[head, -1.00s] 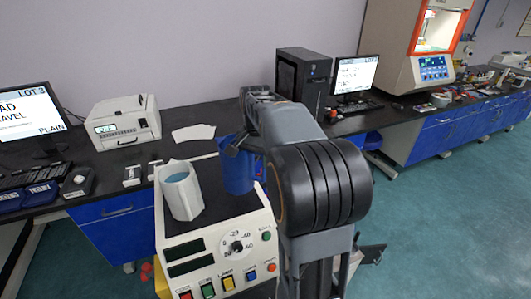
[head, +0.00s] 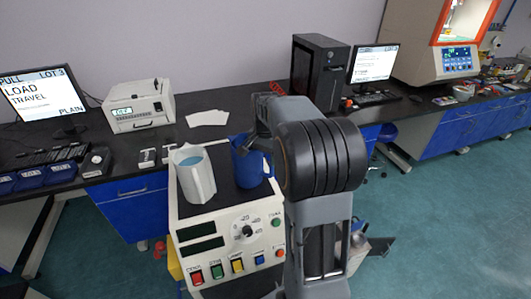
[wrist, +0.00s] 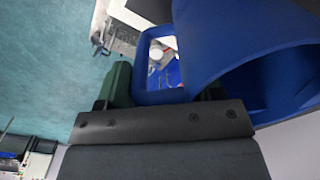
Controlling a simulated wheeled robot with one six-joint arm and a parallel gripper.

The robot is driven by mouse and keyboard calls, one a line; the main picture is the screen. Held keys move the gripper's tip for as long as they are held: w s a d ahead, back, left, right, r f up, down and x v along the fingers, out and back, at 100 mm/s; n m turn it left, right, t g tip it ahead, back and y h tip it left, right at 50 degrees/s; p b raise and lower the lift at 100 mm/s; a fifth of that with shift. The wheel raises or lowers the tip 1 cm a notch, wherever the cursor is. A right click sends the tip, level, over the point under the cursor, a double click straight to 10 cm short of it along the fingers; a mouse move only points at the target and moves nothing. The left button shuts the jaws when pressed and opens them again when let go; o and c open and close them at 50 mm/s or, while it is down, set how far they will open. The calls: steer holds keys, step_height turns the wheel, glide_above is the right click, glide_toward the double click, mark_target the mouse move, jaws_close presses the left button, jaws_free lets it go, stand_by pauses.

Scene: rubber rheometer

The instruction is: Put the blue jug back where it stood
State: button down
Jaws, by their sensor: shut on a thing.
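The blue jug (head: 250,165) is upright at the right part of the dark top of the white machine (head: 228,215) in the head view. I cannot tell whether its base touches that top. In the wrist view the jug (wrist: 245,40) fills the upper right, with its handle between the fingers of my gripper (wrist: 160,88). My gripper is shut on the handle. In the head view my arm hides the fingertips and part of the jug's right side.
A white jug (head: 193,175) with blue contents stands close to the left of the blue jug on the same top. A black computer tower (head: 320,72) and a monitor (head: 373,64) stand on the bench behind. White sheets (head: 207,118) lie behind the machine.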

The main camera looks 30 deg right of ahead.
stand_by(0.3)
steer(key=shift+c, duration=1.3)
jaws_free()
steer(key=shift+f, duration=0.1)
step_height(320, 180, up, 12)
steer(key=shift+f, duration=0.15)
steer(key=s+a+f+n+t, duration=0.2)
steer(key=s+a+f+n, duration=0.3)
steer(key=s+a+n, duration=0.1)
steer(key=s+a+f+n+t, duration=0.2)
steer(key=s+a+f+n, duration=0.2)
steer(key=s+a+n, duration=0.2)
steer(key=s+a, duration=0.2)
steer(key=s, duration=0.2)
steer(key=shift+s+a+f, duration=0.3)
steer(key=shift+s+f, duration=0.05)
